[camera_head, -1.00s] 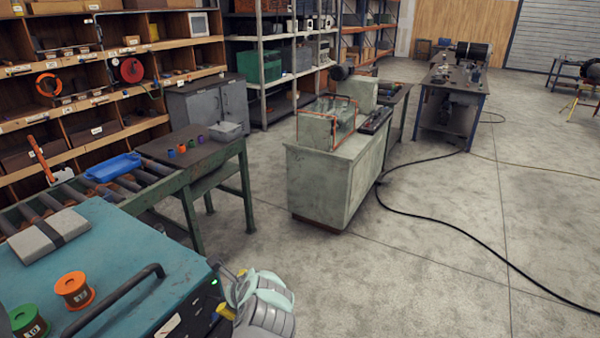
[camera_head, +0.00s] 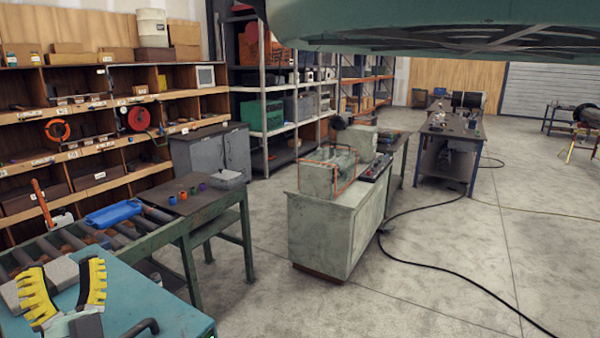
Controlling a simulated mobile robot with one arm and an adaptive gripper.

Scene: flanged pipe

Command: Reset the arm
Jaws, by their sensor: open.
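My gripper (camera_head: 64,272) is at the lower left, with its two yellow and black fingers pointing up and spread wide apart. The rest of my arm is mostly out of frame. I cannot make out a flanged pipe.
A roller conveyor with a blue tray (camera_head: 113,214) and a dark side table (camera_head: 190,193) with several small coloured cups stand beyond. A grey-green cabinet (camera_head: 325,240) stands mid-floor. A large green shape (camera_head: 400,35) crosses the top.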

